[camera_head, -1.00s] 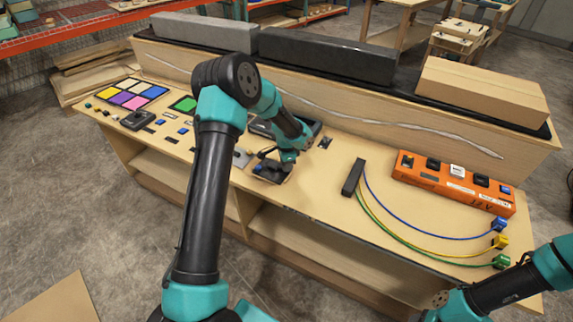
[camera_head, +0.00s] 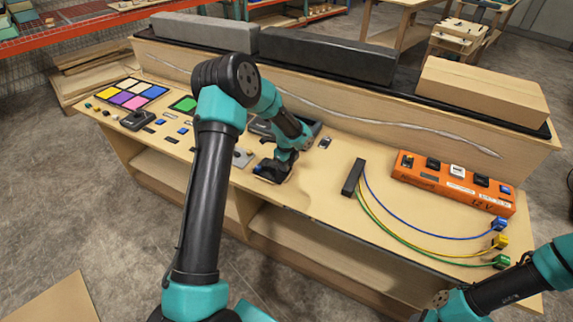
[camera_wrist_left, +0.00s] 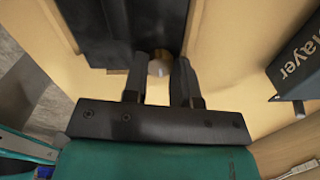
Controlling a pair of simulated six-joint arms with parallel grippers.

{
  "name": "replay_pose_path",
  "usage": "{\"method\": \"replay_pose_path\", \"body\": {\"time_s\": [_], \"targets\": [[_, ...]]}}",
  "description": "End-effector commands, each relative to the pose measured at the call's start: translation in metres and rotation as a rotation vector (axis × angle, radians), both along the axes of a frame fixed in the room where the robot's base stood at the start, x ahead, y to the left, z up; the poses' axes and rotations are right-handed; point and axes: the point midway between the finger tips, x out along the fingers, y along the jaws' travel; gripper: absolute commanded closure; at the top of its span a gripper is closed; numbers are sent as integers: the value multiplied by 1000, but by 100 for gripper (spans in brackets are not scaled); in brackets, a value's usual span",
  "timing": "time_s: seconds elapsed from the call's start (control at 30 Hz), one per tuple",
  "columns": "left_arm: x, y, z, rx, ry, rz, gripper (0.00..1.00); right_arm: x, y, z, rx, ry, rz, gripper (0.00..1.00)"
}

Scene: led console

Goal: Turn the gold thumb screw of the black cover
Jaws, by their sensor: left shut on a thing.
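My left gripper (camera_head: 274,174) is low over the front edge of the bench, at the black cover; the arm hides much of this spot. In the left wrist view, the two dark fingers of the gripper (camera_wrist_left: 162,65) are closed around the gold thumb screw (camera_wrist_left: 159,68). The screw shows as a small, pale gold round head between the fingertips, at the end of the black cover (camera_wrist_left: 122,28). The cover lies on the light wood top. My right arm comes in at the lower right of the head view; its gripper cannot be made out.
An orange power strip (camera_head: 452,183) lies at the right of the bench. Blue, yellow and green cables run from a black block (camera_head: 353,177) to coloured plugs. Coloured tiles (camera_head: 132,94) lie at the left. The bench top (camera_head: 315,192) right of the gripper is clear.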

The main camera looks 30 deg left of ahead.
Motion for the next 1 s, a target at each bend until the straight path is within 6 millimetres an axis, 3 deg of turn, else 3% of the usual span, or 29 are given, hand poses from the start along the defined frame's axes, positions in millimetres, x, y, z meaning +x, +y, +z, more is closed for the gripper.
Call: {"method": "replay_pose_path", "body": {"time_s": [0.7,0.73,1.0], "targets": [[2,0,3,2,-6,-102,98,0,0,0,0,0,0,47],[2,0,3,2,-6,-102,71,0,0,0,0,0,0,47],[1,0,1,0,-3,-101,47,0,0,0,0,0,0,47]]}}
